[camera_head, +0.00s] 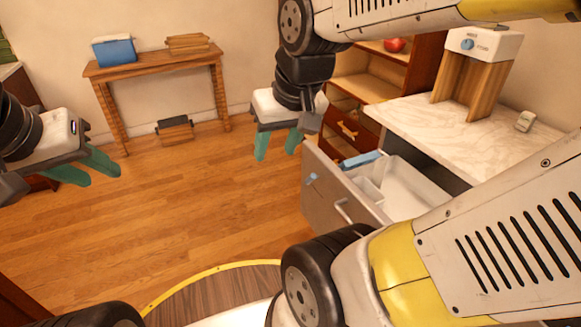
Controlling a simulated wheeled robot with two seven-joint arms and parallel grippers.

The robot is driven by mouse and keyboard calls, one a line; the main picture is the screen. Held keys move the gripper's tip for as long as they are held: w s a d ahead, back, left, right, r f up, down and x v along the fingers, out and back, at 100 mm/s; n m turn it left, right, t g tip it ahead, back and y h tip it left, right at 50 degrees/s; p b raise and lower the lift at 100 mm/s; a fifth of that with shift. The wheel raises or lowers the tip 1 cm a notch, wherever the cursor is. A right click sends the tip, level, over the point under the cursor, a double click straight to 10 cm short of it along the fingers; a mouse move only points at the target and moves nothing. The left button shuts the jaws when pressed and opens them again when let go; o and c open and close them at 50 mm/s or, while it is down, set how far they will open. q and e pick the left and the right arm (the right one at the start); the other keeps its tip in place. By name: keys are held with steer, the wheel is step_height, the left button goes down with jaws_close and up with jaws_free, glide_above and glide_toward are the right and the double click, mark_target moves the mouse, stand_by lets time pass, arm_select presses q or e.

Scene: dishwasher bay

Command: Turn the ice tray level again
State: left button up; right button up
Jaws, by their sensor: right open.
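I cannot make out an ice tray for certain. An open drawer (322,190) at the centre right holds a pale bin (412,187), a small white divided piece (369,190) and a light-blue piece (362,160) at its far edge. My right gripper (276,157) points down with its teal fingers apart and empty, in the air left of the drawer as seen here. My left gripper (104,179) is at the far left over the floor, fingers apart and empty. My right arm hides part of the drawer and counter.
A marble-topped counter (460,115) carries a wooden dispenser with a white top (482,45) and a small pale object (525,121). A wooden shelf unit (365,85) stands behind. A side table (150,66) with a blue box (115,50) is at the back wall. The middle floor is clear.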

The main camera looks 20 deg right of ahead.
mark_target(310, 180)
steer(key=w+d+f+n+g+h, duration=0.3)
steer(key=d+f+h, duration=0.4)
steer(key=d+f, duration=0.15)
steer(key=w+d+f+n+g+h, duration=0.3)
steer(key=w+d+f+g+h, duration=0.1)
steer(key=d+f+h, duration=0.4)
steer(key=w+a+f+n+t, duration=0.2)
steer(key=w+f+n+t, duration=0.3)
steer(key=f+n+t, duration=0.3)
steer(key=w+a+f+n+t, duration=0.2)
steer(key=w+f+n+t, duration=0.45)
steer(key=f, duration=0.35)
steer(key=shift+y, duration=0.3)
steer(key=x, duration=0.7)
steer(key=shift+s+d+r, duration=0.1)
steer(key=shift+d+r, duration=0.1)
steer(key=shift+d, duration=0.2)
jaws_close()
